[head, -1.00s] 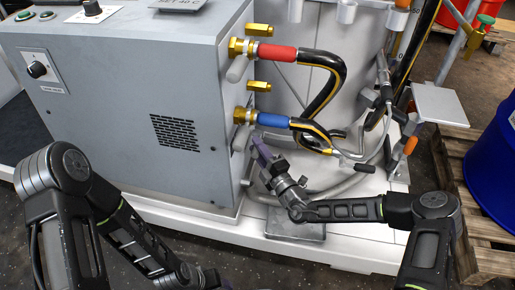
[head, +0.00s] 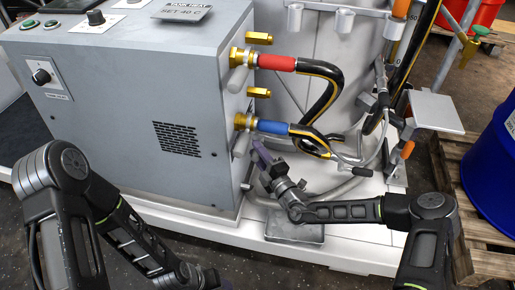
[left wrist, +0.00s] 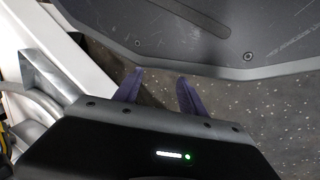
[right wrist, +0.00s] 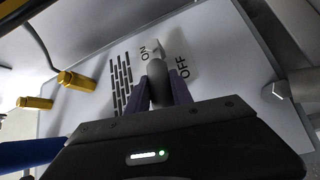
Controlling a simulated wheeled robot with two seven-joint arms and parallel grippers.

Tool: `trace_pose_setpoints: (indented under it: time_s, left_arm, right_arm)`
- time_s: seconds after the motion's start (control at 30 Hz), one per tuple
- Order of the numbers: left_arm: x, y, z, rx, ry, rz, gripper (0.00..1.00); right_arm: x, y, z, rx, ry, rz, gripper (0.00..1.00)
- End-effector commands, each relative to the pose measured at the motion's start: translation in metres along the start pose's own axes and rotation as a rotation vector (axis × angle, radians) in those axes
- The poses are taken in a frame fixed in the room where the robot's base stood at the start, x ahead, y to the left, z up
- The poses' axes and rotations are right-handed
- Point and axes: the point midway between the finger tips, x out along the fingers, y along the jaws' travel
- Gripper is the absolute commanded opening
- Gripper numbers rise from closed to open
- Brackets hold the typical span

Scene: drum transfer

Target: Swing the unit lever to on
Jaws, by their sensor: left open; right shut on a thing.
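The grey unit (head: 100,110) stands at the left in the head view. Its side panel (right wrist: 215,45) fills much of the right wrist view, with ON and OFF printed on it. The lever (right wrist: 157,82) has a rounded grey grip and sits by these words, ON at its left and OFF at its right. My right gripper (right wrist: 163,88) is shut on the lever grip, one purple finger on each side. In the head view the right gripper (head: 261,156) is at the unit's right side, and the lever is mostly hidden there. My left gripper (left wrist: 158,78) is open and empty above the floor.
A red-ended hose (head: 275,62) and a blue-ended hose (head: 272,127) leave brass fittings above my right gripper. A grey foot plate (head: 295,231) lies below my right arm. A blue drum (head: 495,165) stands on a wooden pallet (head: 470,225) at the right.

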Motion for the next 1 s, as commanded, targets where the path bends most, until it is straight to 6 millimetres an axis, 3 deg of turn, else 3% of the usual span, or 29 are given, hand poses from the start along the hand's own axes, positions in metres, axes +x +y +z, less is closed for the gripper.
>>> trace_pose_setpoints:
  time_s: [0.03, 0.2, 0.5, 0.6, 0.8, 1.0]
  left_arm:
    - [-0.018, 0.006, 0.0, 0.0, -0.003, 0.0, 0.49]
    - [-0.058, 0.018, 0.004, 0.003, -0.024, 0.001, 0.49]
    - [-0.119, 0.056, 0.022, 0.031, -0.073, 0.024, 0.49]
    - [-0.136, 0.062, 0.02, 0.032, -0.07, 0.024, 0.49]
    - [-0.159, 0.07, 0.018, 0.034, -0.069, 0.023, 0.49]
    - [-0.166, 0.072, 0.017, 0.034, -0.069, 0.023, 0.49]
  right_arm:
    - [0.001, 0.01, -0.002, 0.016, -0.005, -0.018, 0.0]
    - [0.002, 0.019, -0.003, 0.081, -0.024, -0.083, 0.0]
    - [0.005, 0.032, -0.003, 0.225, -0.064, -0.229, 0.0]
    - [0.007, 0.035, -0.002, 0.272, -0.078, -0.275, 0.0]
    - [0.01, 0.035, 0.0, 0.347, -0.098, -0.349, 0.0]
    - [0.011, 0.034, 0.002, 0.381, -0.107, -0.382, 0.0]
